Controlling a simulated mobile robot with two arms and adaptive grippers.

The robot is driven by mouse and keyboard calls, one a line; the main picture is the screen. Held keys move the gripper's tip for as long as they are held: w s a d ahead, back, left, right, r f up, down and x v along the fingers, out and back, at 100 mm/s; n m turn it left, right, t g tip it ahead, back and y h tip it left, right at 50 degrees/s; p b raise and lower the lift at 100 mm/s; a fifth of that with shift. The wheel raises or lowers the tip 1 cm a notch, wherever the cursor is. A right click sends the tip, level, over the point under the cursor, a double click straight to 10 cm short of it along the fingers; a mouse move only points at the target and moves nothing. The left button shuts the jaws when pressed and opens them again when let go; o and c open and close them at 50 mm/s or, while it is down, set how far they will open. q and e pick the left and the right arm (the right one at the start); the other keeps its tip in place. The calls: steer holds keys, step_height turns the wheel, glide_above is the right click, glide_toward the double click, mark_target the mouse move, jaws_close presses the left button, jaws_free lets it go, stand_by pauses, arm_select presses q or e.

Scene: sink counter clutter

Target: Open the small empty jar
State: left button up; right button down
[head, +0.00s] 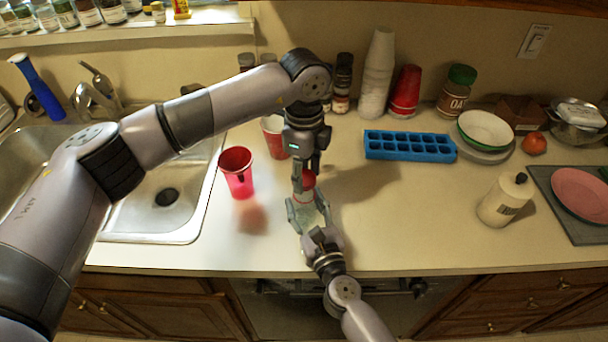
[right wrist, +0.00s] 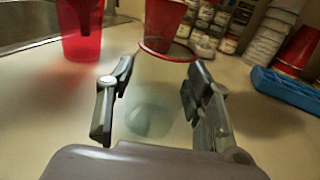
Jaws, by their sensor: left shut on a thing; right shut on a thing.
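The small clear jar (head: 309,216) stands near the counter's front middle, with its red lid (head: 309,181) at its top. My left gripper (head: 305,178) reaches down from above and is shut on the red lid. My right gripper (head: 308,210) comes from the front edge and is shut around the jar's glass body. In the right wrist view the clear glass (right wrist: 150,112) shows between the fingers of my right gripper (right wrist: 160,95), and it looks empty. The fingers partly hide the lid, and I cannot tell whether it sits tight on the jar.
A red cup (head: 238,172) stands left of the jar by the sink (head: 150,225), and another red cup (head: 272,136) stands behind. A blue ice tray (head: 409,146) lies at the back right. A white bottle (head: 505,200) stands at right. The counter between jar and bottle is clear.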

arm_select(q)
steer(key=shift+r, duration=1.4)
arm_select(e)
steer(key=c, duration=0.7)
jaws_free()
